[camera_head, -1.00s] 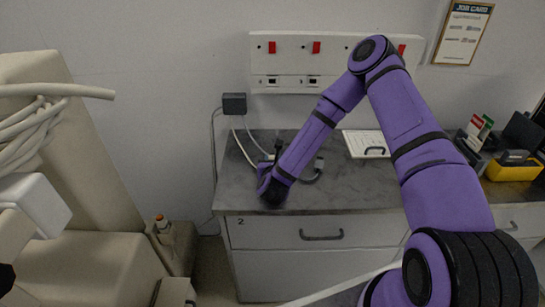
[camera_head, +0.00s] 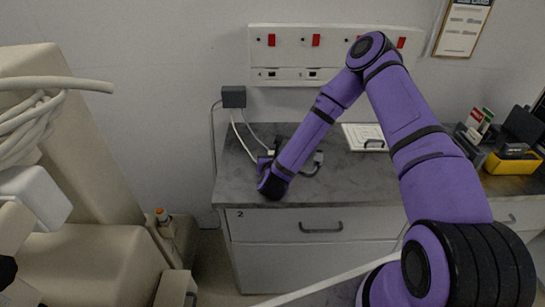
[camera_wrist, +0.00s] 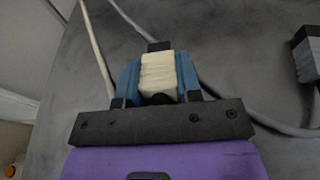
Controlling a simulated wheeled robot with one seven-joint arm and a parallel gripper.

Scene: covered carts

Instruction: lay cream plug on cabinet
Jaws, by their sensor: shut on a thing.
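The cream plug (camera_wrist: 158,75) is between the blue fingers of my gripper (camera_wrist: 159,78) in the wrist view, with a dark end beyond the fingertips. My gripper is shut on it. The cabinet has a grey top (camera_head: 350,185) and pale drawers marked 2. In the head view my wrist is over the front left part of the cabinet top, and my arm hides most of the gripper and the plug. The wrist view shows the grey top (camera_wrist: 215,45) beneath the plug; whether the plug touches it I cannot tell.
A grey and black plug (camera_wrist: 308,55) on a dark cable lies to the right; it shows in the head view (camera_head: 318,158). Pale and grey cables run from a wall box (camera_head: 234,97). Front middle top is clear.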

